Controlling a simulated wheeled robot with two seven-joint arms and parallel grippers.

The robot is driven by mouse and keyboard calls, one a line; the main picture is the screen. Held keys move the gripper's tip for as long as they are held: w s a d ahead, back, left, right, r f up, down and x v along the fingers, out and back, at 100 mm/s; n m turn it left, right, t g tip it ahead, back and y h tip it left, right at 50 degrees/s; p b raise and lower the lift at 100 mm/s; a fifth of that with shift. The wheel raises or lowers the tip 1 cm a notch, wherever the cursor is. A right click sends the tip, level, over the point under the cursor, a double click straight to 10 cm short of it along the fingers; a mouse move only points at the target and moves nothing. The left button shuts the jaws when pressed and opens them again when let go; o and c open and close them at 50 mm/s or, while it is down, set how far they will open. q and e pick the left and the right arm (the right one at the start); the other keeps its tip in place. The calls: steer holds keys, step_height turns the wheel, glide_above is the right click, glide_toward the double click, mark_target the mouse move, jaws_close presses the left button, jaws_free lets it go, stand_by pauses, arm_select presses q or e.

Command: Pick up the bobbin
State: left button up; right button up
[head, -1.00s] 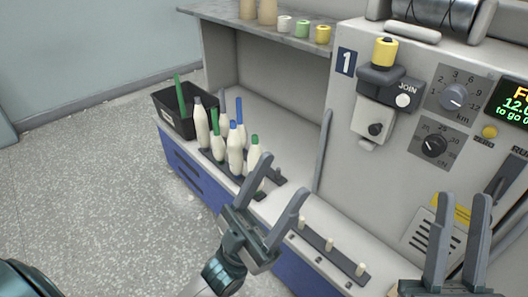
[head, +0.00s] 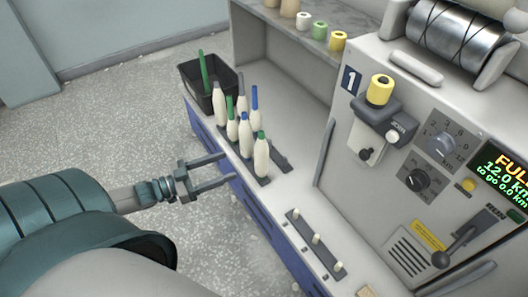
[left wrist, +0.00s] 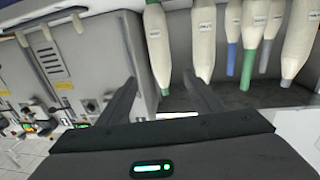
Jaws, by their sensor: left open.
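Several cream bobbins with coloured tips stand upright in a dark tray (head: 280,161) on the machine's ledge. In the left wrist view, bobbins (left wrist: 203,40) hang upside down in the picture beyond the open fingers (left wrist: 168,80). My right gripper is out of view.
A black bin (head: 210,98) with a green stick stands behind the bobbins. A strip with short pegs (head: 316,239) lies on the near ledge. The machine panel (head: 375,210) rises at right. Yarn cones (head: 338,41) stand on the upper shelf. Floor is open at left.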

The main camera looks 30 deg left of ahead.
mark_target(262, 157)
arm_select(q)
steer(key=b+x, duration=0.1)
steer(key=x, duration=1.1)
steer(key=shift+w+d, duration=0.1)
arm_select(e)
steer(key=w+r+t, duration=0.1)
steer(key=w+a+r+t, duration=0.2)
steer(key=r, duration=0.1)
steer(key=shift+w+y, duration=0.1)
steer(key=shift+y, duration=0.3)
arm_select(q)
steer(key=shift+w+d+b, duration=0.1)
steer(key=shift+w+b, duration=0.15)
steer(key=shift+b, duration=0.05)
steer(key=x, duration=0.4)
steer(key=shift+w+b, duration=0.35)
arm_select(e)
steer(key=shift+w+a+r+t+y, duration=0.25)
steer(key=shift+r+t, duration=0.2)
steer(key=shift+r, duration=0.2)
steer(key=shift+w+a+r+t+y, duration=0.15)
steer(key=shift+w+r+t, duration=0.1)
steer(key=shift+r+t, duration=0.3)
arm_select(q)
steer(key=shift+c, duration=0.3)
steer(key=c, duration=1.2)
steer(key=shift+o, duration=0.2)
